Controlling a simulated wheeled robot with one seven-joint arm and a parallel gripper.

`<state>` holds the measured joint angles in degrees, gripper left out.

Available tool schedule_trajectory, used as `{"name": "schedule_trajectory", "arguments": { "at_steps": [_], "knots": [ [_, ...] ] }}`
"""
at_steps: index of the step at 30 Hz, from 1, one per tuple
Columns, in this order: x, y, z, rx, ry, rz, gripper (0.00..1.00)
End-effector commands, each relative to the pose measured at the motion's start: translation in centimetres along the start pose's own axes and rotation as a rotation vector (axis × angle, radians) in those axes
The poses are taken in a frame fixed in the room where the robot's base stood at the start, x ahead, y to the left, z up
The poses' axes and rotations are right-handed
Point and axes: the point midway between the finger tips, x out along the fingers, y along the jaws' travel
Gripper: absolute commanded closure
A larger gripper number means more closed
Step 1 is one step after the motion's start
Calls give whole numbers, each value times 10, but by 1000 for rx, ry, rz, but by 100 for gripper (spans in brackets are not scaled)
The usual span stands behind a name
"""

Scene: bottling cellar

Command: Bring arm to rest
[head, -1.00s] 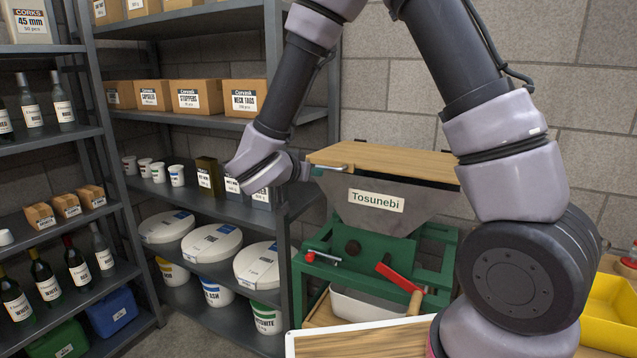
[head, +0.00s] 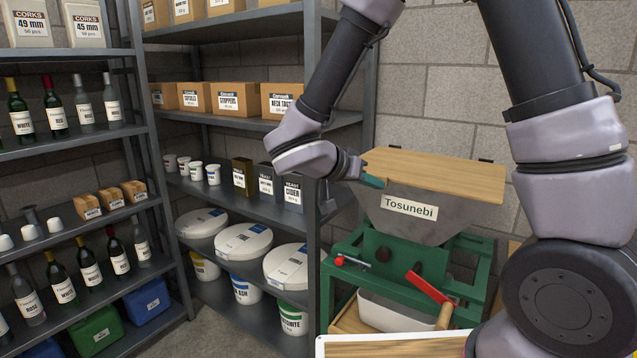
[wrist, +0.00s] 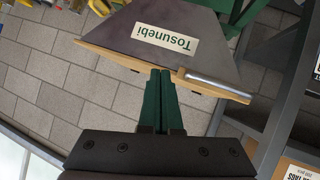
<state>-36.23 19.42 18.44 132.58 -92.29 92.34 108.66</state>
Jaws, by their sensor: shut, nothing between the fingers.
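My gripper (wrist: 158,100) shows in the wrist view as two dark green fingers pressed together, with nothing between them. In the head view my arm reaches from the right, bends at the top and comes down in front of the shelves. The gripper end (head: 372,181) is beside the upper left of the machine labelled Tosunebi (head: 408,208). The wrist view shows the same machine's grey hopper (wrist: 190,25) and wooden lid edge (wrist: 105,52) just beyond the fingers. I cannot tell whether the fingers touch it.
A tall shelf (head: 262,118) with cartons, tins, cups and white-lidded buckets (head: 243,241) stands behind the gripper. A bottle shelf (head: 75,145) is at the left. The machine has a red crank (head: 428,287) and a white bin (head: 390,312) below. Floor shows between the shelves.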

Motion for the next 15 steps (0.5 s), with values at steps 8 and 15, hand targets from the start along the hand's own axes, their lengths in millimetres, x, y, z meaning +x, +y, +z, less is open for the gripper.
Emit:
{"name": "schedule_trajectory", "arguments": {
  "at_steps": [8, 15],
  "knots": [
    [18, 108, -31, -104, -418, 87, 100],
    [1, 160, -38, -96, -696, -148, 100]
  ]
}}
